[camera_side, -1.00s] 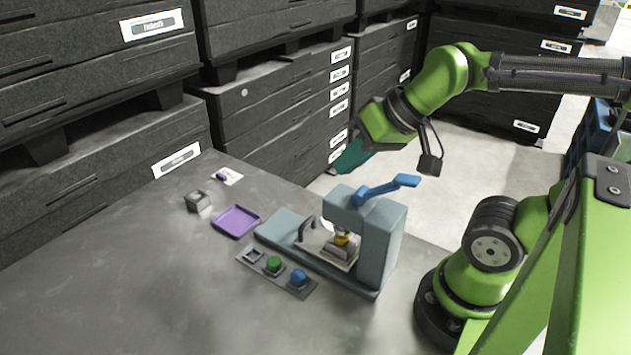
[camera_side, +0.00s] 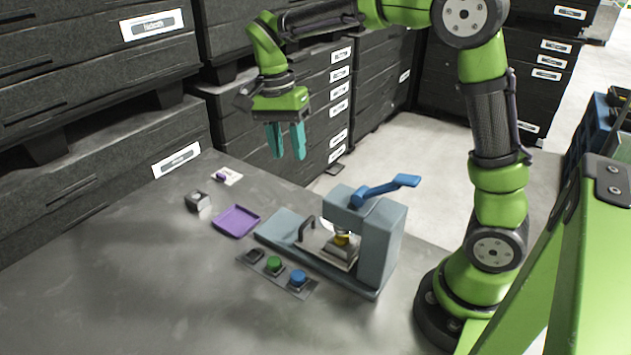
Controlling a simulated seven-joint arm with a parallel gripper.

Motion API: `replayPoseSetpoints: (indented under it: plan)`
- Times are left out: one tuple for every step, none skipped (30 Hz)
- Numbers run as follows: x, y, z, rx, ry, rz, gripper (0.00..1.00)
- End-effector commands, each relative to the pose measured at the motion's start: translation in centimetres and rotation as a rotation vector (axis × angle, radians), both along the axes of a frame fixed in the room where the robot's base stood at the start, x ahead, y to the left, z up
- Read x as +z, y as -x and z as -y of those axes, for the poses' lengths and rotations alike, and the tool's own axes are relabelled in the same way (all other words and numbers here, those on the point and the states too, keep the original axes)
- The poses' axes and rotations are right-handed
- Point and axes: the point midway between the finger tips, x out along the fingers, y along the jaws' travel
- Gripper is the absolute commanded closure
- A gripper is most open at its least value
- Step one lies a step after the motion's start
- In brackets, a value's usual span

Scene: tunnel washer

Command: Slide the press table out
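The press (camera_side: 378,245) is a blue-grey frame with a blue lever (camera_side: 385,188) on top, standing on the table near my base. Its press table (camera_side: 338,254) is a light plate under the press head, partly hidden by the frame, with a dark upright handle (camera_side: 306,231) at its left end. A yellow part (camera_side: 342,239) shows under the press head. My gripper (camera_side: 288,156) points down, with two teal fingers apart and nothing between them. It hangs in the air above and behind the handle, touching nothing.
A purple tray (camera_side: 236,221) lies left of the press. A fixture strip (camera_side: 277,272) with a green and a blue piece lies in front. A small grey block (camera_side: 198,202) and a white card (camera_side: 227,175) sit farther left. Dark crates stand behind. The front-left worktop is clear.

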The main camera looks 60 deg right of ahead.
Motion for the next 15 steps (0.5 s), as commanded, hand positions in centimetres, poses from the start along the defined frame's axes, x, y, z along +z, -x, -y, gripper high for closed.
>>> replayPoseSetpoints:
  plan:
    - [0.6,-0.3,0.1,-0.077,0.016,-0.012,0.62]
    - [1.1,-0.2,0.1,-0.118,0.024,-0.014,0.62]
    - [1.5,-0.1,0.1,-0.164,0.031,-0.022,0.62]
    - [1.5,0.1,0.1,-0.191,0.034,-0.030,0.62]
    - [1.5,0.3,0.0,-0.213,0.036,-0.039,0.62]
    - [1.4,0.4,0.0,-0.231,0.037,-0.045,0.62]
    - [1.3,0.5,-0.1,-0.239,0.038,-0.047,0.62]
    - [1.1,0.6,-0.1,-0.243,0.038,-0.048,0.62]
    - [0.8,0.6,-0.1,-0.244,0.039,-0.048,0.62]
    - [0.5,0.7,0.0,-0.244,0.039,-0.048,0.62]
    - [0.1,0.8,0.0,-0.244,0.039,-0.049,0.62]
    - [-0.5,0.9,-0.1,-0.242,0.038,-0.049,0.62]
    - [-1.1,1.1,0.0,-0.242,0.038,-0.049,0.62]
    - [-1.6,1.2,-0.1,-0.243,0.038,-0.049,0.62]
    - [-2.5,1.3,0.0,-0.241,0.037,-0.050,0.62]
